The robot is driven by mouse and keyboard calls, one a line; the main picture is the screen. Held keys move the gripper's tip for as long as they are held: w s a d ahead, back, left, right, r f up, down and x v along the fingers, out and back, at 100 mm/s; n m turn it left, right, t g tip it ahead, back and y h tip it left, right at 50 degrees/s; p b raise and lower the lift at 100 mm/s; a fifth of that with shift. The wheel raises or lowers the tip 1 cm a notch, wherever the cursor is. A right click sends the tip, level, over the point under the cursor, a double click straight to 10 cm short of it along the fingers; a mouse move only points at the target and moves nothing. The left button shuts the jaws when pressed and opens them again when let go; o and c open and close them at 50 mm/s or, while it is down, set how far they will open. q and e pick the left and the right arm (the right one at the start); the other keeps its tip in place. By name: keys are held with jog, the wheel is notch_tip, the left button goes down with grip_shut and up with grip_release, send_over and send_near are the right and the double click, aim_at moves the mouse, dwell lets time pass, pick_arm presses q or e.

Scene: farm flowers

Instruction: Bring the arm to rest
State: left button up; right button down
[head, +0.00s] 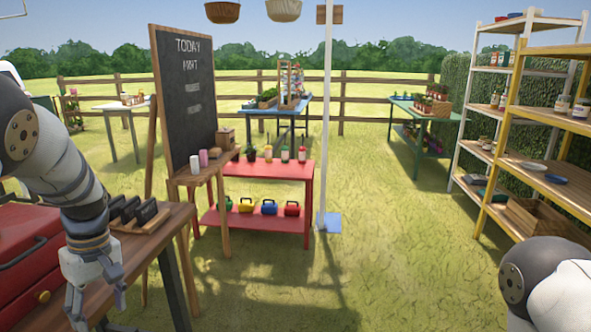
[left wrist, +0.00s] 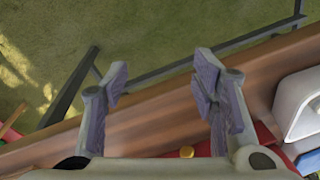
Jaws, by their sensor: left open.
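My left gripper (head: 97,308) hangs at the lower left of the head view, pointing down beside the wooden table (head: 150,246). Its fingers are apart, and in the left wrist view the gripper (left wrist: 162,78) holds nothing between them. The wooden table edge (left wrist: 155,118) runs beneath the fingers there, with grass beyond it. My right arm (head: 548,283) shows only as a rounded link at the lower right of the head view. Its gripper is out of the picture.
Small black signs (head: 132,211) stand in a wooden holder on the table, close to my left arm. A red chest (head: 28,250) is at the left. A chalkboard (head: 184,95), a red stand (head: 262,170) and a yellow shelf (head: 513,130) stand farther off. Open grass lies in the middle.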

pick_arm(q)
jog(key=s+d+f+m, duration=0.3)
jog(key=s+f, duration=0.6)
jog(key=s+d+f+m, duration=0.3)
jog(key=s+f, duration=0.5)
jog(key=f, duration=0.1)
jog(key=s+d+f+m, duration=0.1)
jog(key=s+d+m, duration=0.2)
jog(key=s, duration=0.5)
jog(key=s+d+f+m+h, duration=0.1)
jog(key=s+d+m, duration=0.2)
jog(key=s+d, duration=0.3)
jog(key=s, duration=0.3)
jog(key=shift+s+d, duration=0.25)
jog(key=shift+d, duration=0.05)
